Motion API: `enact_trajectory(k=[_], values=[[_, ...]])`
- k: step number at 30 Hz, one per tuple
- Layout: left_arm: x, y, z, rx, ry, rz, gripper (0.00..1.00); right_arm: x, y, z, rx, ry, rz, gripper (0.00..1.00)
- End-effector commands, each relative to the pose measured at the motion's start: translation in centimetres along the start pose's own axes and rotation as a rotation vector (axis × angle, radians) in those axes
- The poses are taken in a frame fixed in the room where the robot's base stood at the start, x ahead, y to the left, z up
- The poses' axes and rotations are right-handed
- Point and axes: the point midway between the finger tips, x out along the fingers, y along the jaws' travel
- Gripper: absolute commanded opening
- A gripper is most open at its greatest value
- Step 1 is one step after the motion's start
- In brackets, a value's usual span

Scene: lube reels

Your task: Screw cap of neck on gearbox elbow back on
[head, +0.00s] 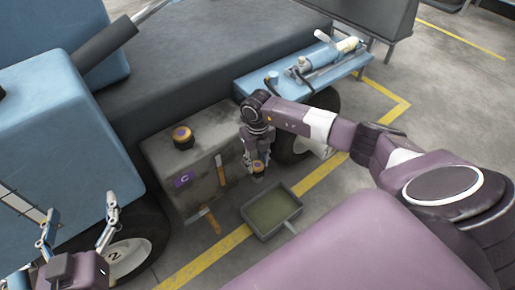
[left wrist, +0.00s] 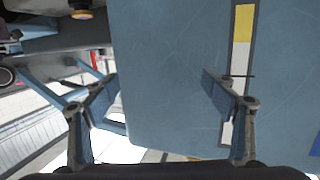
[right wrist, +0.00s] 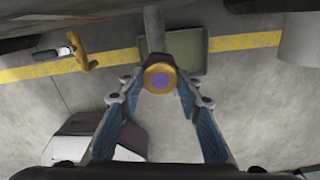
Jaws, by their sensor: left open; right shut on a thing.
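The gearbox is the grey, stained block (head: 185,170) with a purple "C" label, low beside the wheels. A grey elbow neck (head: 257,178) stands at its right side and shows as a pipe in the right wrist view (right wrist: 154,28). An orange cap with a purple centre (right wrist: 159,79) is at the neck's end, between my right fingers. My right gripper (right wrist: 158,95) is shut on this cap, from above in the head view (head: 258,163). I cannot tell whether the cap is seated on the threads. My left gripper (head: 77,226) is open and empty near the blue panel (left wrist: 165,80).
Another orange and purple cap (head: 183,137) sits on top of the gearbox. A drain tray (head: 292,192) lies on the floor below the neck. Orange-handled parts (head: 209,219) are at the gearbox front. A blue shelf (head: 345,72) holds a pump tool.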

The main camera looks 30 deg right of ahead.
Motion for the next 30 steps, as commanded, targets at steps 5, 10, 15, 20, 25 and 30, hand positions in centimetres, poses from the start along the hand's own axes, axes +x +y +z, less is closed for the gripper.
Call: enact_trajectory(k=[5,10,15,20,25,30], values=[[-0.1,0.0,0.3,0.0,-0.02,-0.001,0.77,0.0,0.0,-0.1,0.018,0.003,-0.001,0.01],[-0.4,-0.3,2.0,0.001,-0.093,-0.005,0.77,-0.1,0.0,-0.1,0.055,0.003,-0.001,0.01],[-0.7,-0.4,3.3,0.001,-0.152,-0.009,0.77,0.0,0.0,-0.1,0.092,0.003,-0.001,0.01],[-1.1,-0.6,4.5,0.001,-0.208,-0.012,0.77,0.0,0.0,-0.1,0.127,0.004,-0.001,0.01],[-1.6,-0.7,5.8,0.001,-0.265,-0.015,0.77,0.0,0.0,-0.1,0.162,0.004,-0.001,0.01],[-2.2,-0.9,7.0,0.001,-0.323,-0.019,0.77,0.0,0.0,-0.1,0.197,0.003,0.0,0.01]])
